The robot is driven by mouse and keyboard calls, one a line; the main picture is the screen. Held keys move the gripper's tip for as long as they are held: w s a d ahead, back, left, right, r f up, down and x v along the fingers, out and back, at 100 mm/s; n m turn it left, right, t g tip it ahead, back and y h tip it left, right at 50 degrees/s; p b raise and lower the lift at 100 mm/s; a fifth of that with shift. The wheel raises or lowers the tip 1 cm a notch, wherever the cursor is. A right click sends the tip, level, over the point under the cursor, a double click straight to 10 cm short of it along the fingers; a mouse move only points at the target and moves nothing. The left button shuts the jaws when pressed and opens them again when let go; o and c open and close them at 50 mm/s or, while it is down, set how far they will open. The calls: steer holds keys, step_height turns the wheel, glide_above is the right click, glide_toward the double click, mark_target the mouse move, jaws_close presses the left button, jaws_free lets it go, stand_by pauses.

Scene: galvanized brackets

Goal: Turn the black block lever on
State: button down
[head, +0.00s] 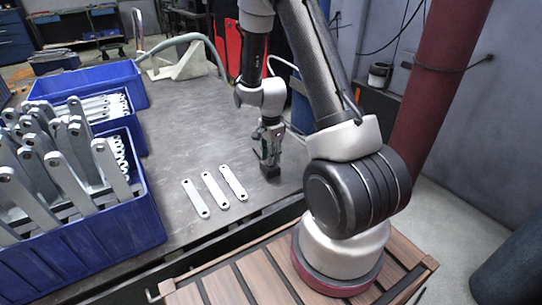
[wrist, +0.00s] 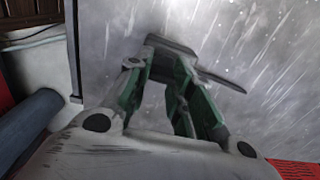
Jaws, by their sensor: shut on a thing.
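My gripper (head: 268,152) points down near the right front edge of the grey table. It is shut on the black block lever (head: 270,172), a small dark block on the table top, mostly hidden beneath the fingers. In the wrist view, the green-padded fingers of my gripper (wrist: 170,68) meet at the black block lever (wrist: 171,42). A thin dark bar reaches right from it, over the table. I cannot tell from these views which setting the lever is in.
Three flat galvanized brackets (head: 214,189) lie left of my gripper on the table (head: 185,130). A blue bin (head: 95,240) full of brackets stands at the left, with another blue bin (head: 125,75) behind it. A dark red pipe (head: 440,70) rises at the right.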

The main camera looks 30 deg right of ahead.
steer(key=shift+w+d, duration=0.1)
steer(key=c, duration=1.2)
jaws_free()
steer(key=shift+o, duration=0.6)
steer(key=shift+r, duration=0.1)
steer(key=shift+w, duration=0.1)
steer(key=shift+r, duration=0.1)
steer(key=shift+w+r, duration=0.2)
steer(key=shift+r, duration=0.15)
step_height(320, 180, up, 11)
steer(key=s, duration=0.1)
